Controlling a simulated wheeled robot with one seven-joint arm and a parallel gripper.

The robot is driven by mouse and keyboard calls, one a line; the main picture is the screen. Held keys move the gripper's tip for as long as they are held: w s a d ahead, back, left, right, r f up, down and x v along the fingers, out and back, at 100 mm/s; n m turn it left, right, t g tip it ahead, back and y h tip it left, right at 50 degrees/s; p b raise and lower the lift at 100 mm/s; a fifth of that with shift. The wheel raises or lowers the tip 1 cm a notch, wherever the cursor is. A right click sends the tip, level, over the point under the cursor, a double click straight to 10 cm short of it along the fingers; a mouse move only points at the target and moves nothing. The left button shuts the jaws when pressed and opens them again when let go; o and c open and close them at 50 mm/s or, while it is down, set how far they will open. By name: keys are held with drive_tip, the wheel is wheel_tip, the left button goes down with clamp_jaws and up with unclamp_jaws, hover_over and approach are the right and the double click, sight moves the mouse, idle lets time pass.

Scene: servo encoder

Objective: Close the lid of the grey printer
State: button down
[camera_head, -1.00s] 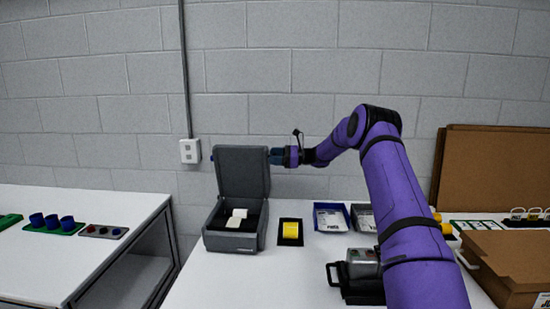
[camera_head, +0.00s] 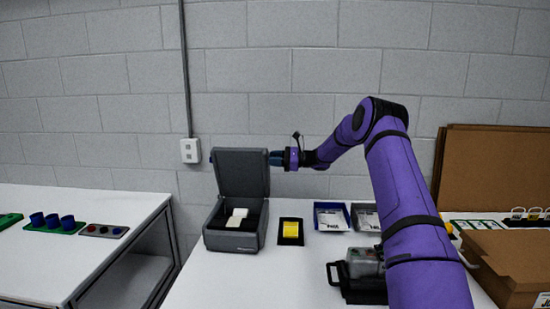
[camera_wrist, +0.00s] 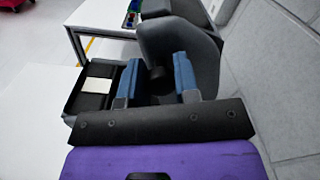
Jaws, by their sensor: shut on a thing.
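The grey printer (camera_head: 230,241) stands on the white table with its lid (camera_head: 242,172) raised nearly upright. Pale blocks (camera_head: 238,214) lie inside its open dark body. My gripper (camera_head: 275,157) is at the upper right edge of the lid. In the wrist view the lid (camera_wrist: 178,42) rises behind the blue fingers (camera_wrist: 157,78), which are shut on the lid's edge. The exact contact is partly hidden. The open body (camera_wrist: 92,88) with a pale block shows left of the fingers in that view.
A yellow roll on a black pad (camera_head: 290,231) lies right of the printer. Blue (camera_head: 331,216) and grey (camera_head: 366,217) trays stand farther right. A dark handled device (camera_head: 360,272) is near my arm. The block wall is close behind the lid.

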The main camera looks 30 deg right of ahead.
drive_tip(key=s+a+f+n, duration=0.4)
drive_tip(key=s+f+n, duration=0.2)
drive_tip(key=f, duration=0.3)
drive_tip(key=s+a+f+n, duration=0.4)
drive_tip(key=s+f+n, duration=0.2)
drive_tip(key=f+n, duration=0.2)
drive_tip(key=shift+s+a+f, duration=0.25)
drive_tip(key=shift+s+f, duration=0.15)
drive_tip(key=shift+f, duration=0.55)
drive_tip(key=c, duration=0.9)
unclamp_jaws()
drive_tip(key=shift+o, duration=0.2)
drive_tip(key=v, duration=1)
drive_tip(key=shift+s+d, duration=0.3)
